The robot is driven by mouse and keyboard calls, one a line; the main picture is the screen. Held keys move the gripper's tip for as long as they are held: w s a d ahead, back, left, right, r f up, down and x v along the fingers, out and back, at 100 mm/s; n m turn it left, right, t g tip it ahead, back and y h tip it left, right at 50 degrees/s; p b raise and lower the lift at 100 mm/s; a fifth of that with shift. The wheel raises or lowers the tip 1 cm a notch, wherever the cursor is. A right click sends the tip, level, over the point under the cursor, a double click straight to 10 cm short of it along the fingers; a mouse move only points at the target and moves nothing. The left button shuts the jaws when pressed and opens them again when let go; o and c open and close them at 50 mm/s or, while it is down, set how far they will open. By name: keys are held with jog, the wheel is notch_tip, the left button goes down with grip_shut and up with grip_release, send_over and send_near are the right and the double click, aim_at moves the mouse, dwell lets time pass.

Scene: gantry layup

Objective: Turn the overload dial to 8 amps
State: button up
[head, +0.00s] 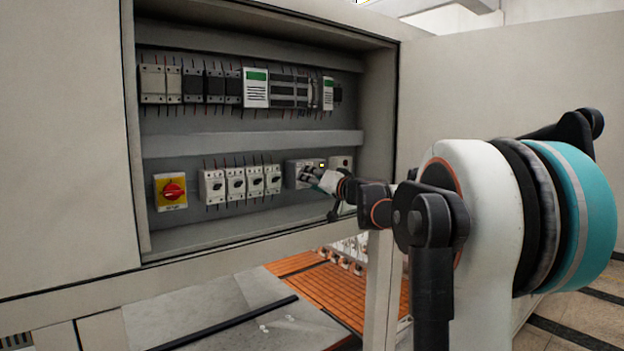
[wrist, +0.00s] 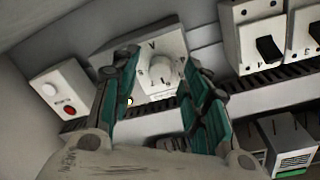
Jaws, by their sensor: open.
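A pale box with a round white dial (wrist: 161,70) shows in the wrist view, tilted in the picture. Dark marks surround the dial, but I cannot read its setting. My gripper (head: 318,178) reaches into the cabinet at this box. In the wrist view, its teal fingers (wrist: 158,72) are open, one on each side of the dial. I cannot tell whether either finger touches the dial.
A small box with a red button (wrist: 69,112) stands beside the dial box. Several breakers with black switches (head: 237,183) and a red rotary switch on yellow (head: 172,191) share the lower row. The cabinet's right wall (head: 378,120) is close to my arm.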

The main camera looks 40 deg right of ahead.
grip_shut()
jog(key=shift+m, duration=0.3)
jog(key=m+b, duration=0.1)
jog(key=m, duration=0.2)
jog(key=shift+m, duration=0.4)
jog(key=m+b, duration=0.1)
jog(key=m, duration=0.5)
jog(key=m+b, duration=0.1)
jog(key=m, duration=0.1)
jog(key=shift+m+g+y, duration=0.3)
jog(key=shift+m+b, duration=0.35)
jog(key=shift+m, duration=1.75)
